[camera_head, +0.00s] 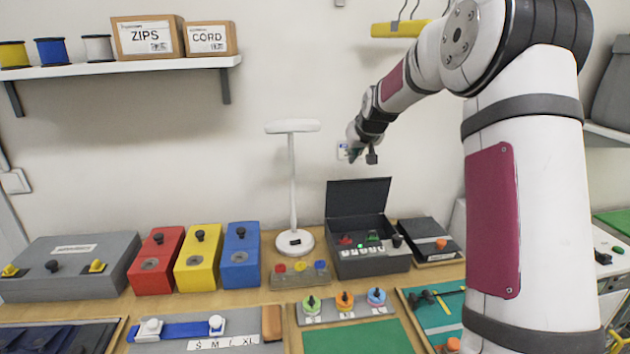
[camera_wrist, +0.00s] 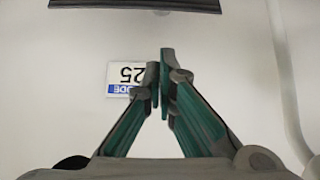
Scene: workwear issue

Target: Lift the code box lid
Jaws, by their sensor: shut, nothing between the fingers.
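The code box (camera_head: 372,264) is a dark grey box on the bench, right of the lamp. Its lid (camera_head: 358,197) stands up, hinged open at the back. Inside show a red part, a green light and a dark knob, with white number tiles at the front. My gripper (camera_head: 356,156) is above the raised lid, near the wall, apart from the lid. In the wrist view its green-and-grey fingers (camera_wrist: 160,85) are together and empty. A dark edge with a small knob (camera_wrist: 135,5), probably the lid, shows at the top there.
A wall card (camera_wrist: 126,77) reading CODE 25 is upside down behind my fingers. A white lamp (camera_head: 293,190) stands left of the box. Red, yellow and blue boxes (camera_head: 240,262) stand further left. A dark case (camera_head: 428,240) sits close on the right.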

